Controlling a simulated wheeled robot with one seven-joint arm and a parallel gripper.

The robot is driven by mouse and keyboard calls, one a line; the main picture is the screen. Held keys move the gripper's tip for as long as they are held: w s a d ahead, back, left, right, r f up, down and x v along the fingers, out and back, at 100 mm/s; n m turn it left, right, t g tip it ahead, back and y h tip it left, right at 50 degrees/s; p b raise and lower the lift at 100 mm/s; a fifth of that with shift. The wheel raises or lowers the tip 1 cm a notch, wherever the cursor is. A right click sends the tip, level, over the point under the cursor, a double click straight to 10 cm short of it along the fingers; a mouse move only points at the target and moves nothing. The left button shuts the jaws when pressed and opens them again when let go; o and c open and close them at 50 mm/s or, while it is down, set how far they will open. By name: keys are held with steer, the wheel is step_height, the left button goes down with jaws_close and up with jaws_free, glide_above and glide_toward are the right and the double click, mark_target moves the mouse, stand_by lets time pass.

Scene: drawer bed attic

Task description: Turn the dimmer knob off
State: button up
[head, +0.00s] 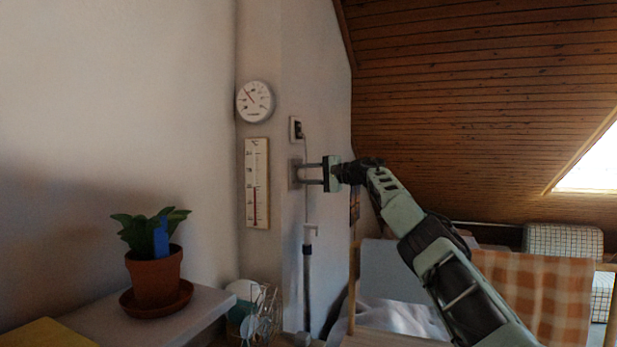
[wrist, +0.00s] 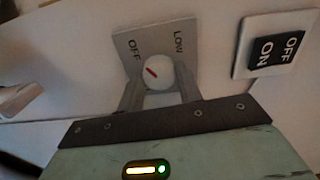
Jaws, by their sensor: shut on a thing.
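The dimmer is a grey square plate marked OFF and LOW (wrist: 125,42) with a round white knob (wrist: 155,72). A short red mark on the knob slants from upper left to lower right, its upper end toward the OFF label. My gripper (wrist: 159,88) has one finger on each side of the knob and is shut on it. In the head view my gripper (head: 302,174) reaches left to the dimmer plate (head: 292,176) on the wall. The fingers hide the knob there, and the plate's lower part is hidden in the wrist view.
An ON/OFF rocker switch (wrist: 275,50) is beside the dimmer; it also shows above it in the head view (head: 296,129). A thermometer (head: 257,184) and round dial (head: 255,101) hang to the left. A potted plant (head: 155,275) stands on a shelf at lower left.

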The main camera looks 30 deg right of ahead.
steer(key=shift+f+n, duration=0.2)
steer(key=shift+n, duration=0.6)
steer(key=o, duration=1)
steer(key=shift+r, duration=0.15)
steer(key=shift+s+d, duration=0.1)
steer(key=shift+s+d+b, duration=0.1)
steer(key=shift+s+b, duration=0.05)
steer(key=shift+b, duration=0.4)
steer(key=b+v, duration=1.1)
steer(key=v, duration=0.6)
